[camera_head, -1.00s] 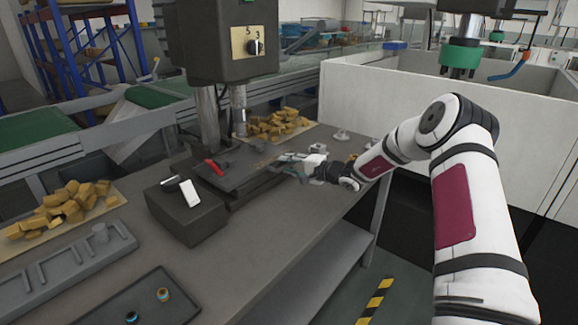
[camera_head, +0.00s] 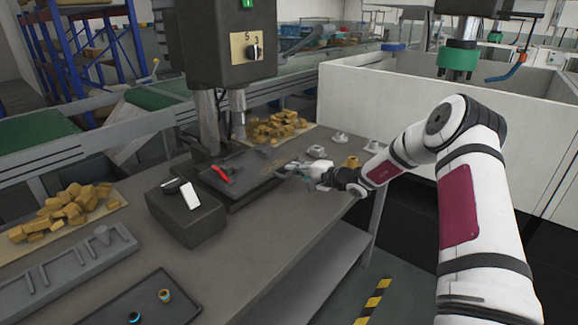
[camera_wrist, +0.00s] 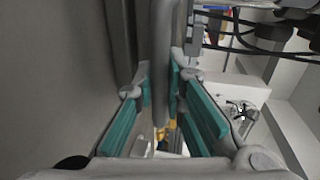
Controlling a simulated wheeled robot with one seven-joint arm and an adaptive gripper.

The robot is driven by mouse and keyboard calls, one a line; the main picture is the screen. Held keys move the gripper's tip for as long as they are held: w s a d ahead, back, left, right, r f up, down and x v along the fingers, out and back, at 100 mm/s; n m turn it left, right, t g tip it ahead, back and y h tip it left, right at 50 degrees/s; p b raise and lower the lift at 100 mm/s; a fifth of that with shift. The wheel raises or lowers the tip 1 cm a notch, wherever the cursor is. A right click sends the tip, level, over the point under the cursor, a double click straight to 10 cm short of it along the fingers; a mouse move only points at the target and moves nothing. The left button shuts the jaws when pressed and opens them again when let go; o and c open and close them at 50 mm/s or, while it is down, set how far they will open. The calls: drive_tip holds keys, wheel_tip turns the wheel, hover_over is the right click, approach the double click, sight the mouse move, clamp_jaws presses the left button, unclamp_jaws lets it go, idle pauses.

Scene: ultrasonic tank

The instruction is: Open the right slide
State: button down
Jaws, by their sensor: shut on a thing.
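The machine (camera_head: 222,45) has a dark column and a dial, and stands at the back of the bench. Its dark flat plate (camera_head: 245,188) lies below, with a red part (camera_head: 221,174) on it. My gripper (camera_head: 293,169) is at the plate's right end. In the wrist view, the teal pads of my gripper (camera_wrist: 159,92) flank a long grey bar (camera_wrist: 161,50) and are shut on it. The bar appears to be the slide's handle or edge. The exact contact is partly hidden by the fingers.
A black box (camera_head: 187,220) stands in front of the plate. Yellow blocks (camera_head: 274,126) lie behind it, and more (camera_head: 70,212) lie at left. Small grey fittings (camera_head: 317,152) and a yellow piece (camera_head: 352,162) stand near my wrist. A white tank (camera_head: 350,90) is at right.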

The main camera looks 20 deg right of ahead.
drive_tip(key=f+p+v, duration=0.1)
drive_tip(key=v, duration=0.4)
drive_tip(key=f+p+v, duration=0.1)
drive_tip(key=p+v, duration=0.1)
drive_tip(key=v, duration=0.3)
drive_tip(key=f+p+v, duration=0.1)
drive_tip(key=p+v, duration=0.1)
drive_tip(key=v, duration=0.3)
drive_tip(key=shift+s+d+f, duration=0.2)
drive_tip(key=shift+s+d, duration=0.2)
drive_tip(key=shift+s, duration=0.25)
drive_tip(key=c, duration=1.6)
unclamp_jaws()
drive_tip(key=shift+c, duration=0.2)
drive_tip(key=v, duration=1.2)
